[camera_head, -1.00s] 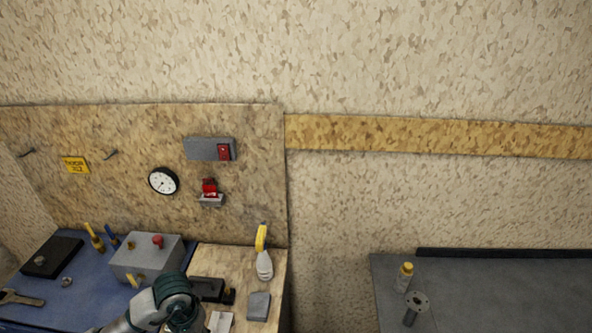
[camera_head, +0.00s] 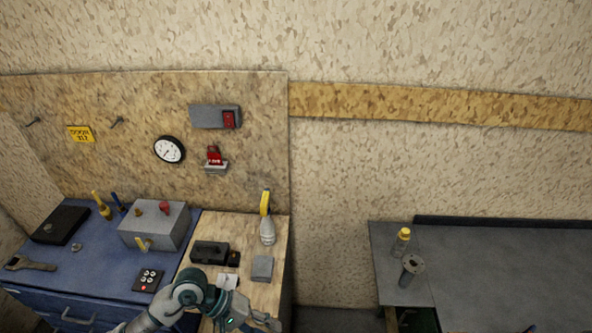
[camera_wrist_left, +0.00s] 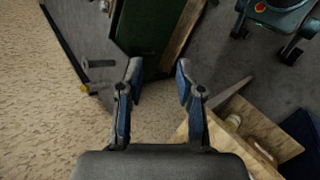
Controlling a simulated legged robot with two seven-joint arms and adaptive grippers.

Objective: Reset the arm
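My left arm comes in from the bottom left in the head view. Its gripper (camera_head: 262,322) hangs by the lower front part of the wooden bench top, near the picture's bottom edge. In the left wrist view the left gripper (camera_wrist_left: 158,75) has its two fingers spread apart, with nothing between them. Grey floor and a dark green panel (camera_wrist_left: 147,25) show beyond the fingers. My right arm and gripper are in neither view.
The blue bench (camera_head: 95,270) holds a grey box (camera_head: 155,228) and tools. The wooden bench top (camera_head: 205,228) carries a black device (camera_head: 209,252) and a grey block (camera_head: 262,268). A grey table (camera_head: 480,260) at right holds a yellow-capped bottle (camera_head: 402,242). A floor gap separates them.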

